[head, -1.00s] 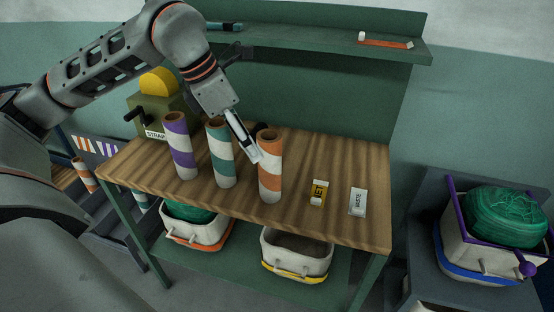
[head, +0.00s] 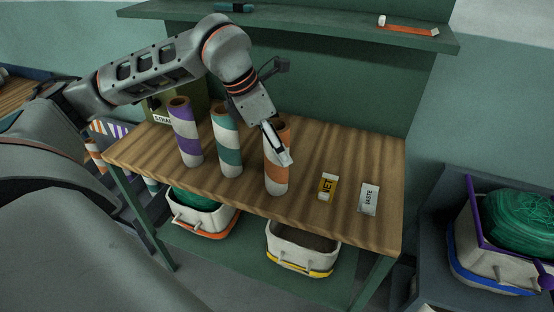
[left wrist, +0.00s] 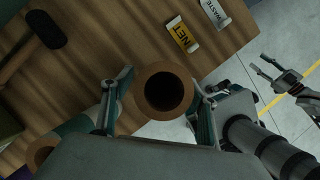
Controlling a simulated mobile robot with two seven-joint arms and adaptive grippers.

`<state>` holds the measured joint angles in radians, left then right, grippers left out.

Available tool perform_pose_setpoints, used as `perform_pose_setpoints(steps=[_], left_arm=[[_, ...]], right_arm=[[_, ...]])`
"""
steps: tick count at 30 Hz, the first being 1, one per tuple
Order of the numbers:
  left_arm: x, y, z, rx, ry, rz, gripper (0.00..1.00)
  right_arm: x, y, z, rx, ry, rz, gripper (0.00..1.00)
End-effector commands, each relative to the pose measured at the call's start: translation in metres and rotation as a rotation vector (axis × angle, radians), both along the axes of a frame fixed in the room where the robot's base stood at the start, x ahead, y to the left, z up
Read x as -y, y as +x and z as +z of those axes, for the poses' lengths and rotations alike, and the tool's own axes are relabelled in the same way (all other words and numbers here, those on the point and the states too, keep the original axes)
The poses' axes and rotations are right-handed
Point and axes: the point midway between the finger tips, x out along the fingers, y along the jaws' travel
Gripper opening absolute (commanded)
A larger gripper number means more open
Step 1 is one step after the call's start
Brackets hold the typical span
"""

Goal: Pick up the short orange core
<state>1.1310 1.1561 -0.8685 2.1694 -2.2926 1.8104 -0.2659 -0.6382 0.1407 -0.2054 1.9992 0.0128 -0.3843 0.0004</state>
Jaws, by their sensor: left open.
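The orange-and-white striped core (head: 277,178) stands upright on the wooden bench top, rightmost of three standing cores. My left gripper (head: 280,156) is at its upper part, partly in front of it. In the left wrist view, the core's open brown end (left wrist: 146,92) shows between the two spread fingers of the left gripper (left wrist: 163,100). The fingers are open, one on each side; contact cannot be told. My right gripper (left wrist: 268,66) shows at the right of the left wrist view, with its fingers apart and empty, away from the core.
A teal-striped core (head: 228,155) and a purple-striped core (head: 186,140) stand to the left. NET (head: 328,187) and WASTE (head: 369,198) labels lie to the right. White bins (head: 302,250) sit below. A shelf (head: 320,29) runs above. The bench's right end is otherwise clear.

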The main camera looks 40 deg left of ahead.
Motion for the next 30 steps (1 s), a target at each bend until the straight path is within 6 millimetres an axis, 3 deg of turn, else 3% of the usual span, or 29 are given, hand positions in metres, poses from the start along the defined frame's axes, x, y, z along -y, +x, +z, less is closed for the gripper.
perform_pose_setpoints(steps=[6,12,13,23,30], left_arm=[[0.0,0.001,0.0,0.001,-0.001,0.0,0.56],[0.0,0.0,0.0,0.001,-0.001,0.0,0.04],[0.0,0.0,0.0,0.001,-0.001,0.0,0.0],[0.0,0.001,0.004,0.005,-0.001,0.0,0.0],[0.001,0.002,0.03,0.009,-0.002,-0.001,0.0]], right_arm=[[0.0,0.007,0.006,0.015,-0.001,0.0,0.4],[0.001,0.007,0.006,0.015,-0.001,-0.001,0.4],[0.001,0.007,0.005,0.015,-0.001,-0.001,0.4],[0.002,0.002,0.003,0.005,-0.002,-0.002,0.4],[0.002,-0.001,0.004,-0.001,0.001,-0.003,0.4]])
